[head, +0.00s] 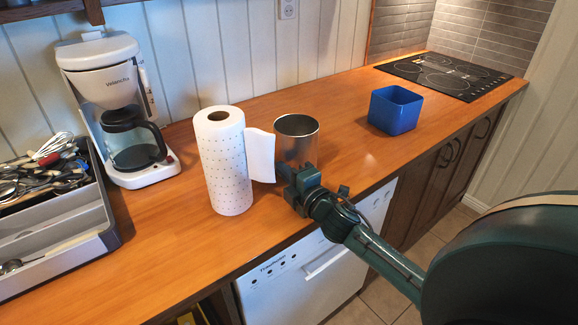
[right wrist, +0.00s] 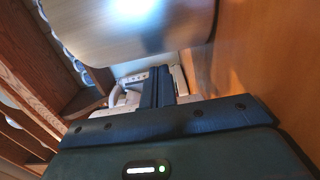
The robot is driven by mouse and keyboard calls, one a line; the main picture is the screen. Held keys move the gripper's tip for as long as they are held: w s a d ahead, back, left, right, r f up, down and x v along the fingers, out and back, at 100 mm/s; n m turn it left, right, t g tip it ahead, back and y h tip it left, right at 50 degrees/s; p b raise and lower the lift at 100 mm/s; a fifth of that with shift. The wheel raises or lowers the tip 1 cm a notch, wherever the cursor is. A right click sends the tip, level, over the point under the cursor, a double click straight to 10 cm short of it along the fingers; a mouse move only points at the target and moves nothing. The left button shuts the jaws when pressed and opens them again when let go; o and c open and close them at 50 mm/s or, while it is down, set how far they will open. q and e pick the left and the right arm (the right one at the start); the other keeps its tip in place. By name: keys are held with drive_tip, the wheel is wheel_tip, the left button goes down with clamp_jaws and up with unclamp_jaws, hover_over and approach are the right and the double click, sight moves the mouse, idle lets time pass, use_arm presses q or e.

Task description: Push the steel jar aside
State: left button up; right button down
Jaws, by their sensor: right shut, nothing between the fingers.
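The steel jar (head: 297,138) stands upright on the wooden counter, right of the paper towel roll (head: 226,165). My right gripper (head: 284,172) is shut and empty at the jar's lower front, low over the counter. It hides part of the jar's base. In the right wrist view the jar (right wrist: 140,30) fills the top, close to my shut fingers (right wrist: 158,85). I cannot tell whether they touch it. My left gripper is not in view.
The towel's loose sheet (head: 261,155) hangs between roll and jar. A blue square container (head: 395,110) stands to the right, before the cooktop (head: 445,75). A coffee maker (head: 110,100) and utensil tray (head: 60,235) are at left. The counter between jar and blue container is clear.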

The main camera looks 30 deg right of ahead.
drive_tip(key=shift+w+d, duration=0.2)
drive_tip(key=shift+d, duration=0.45)
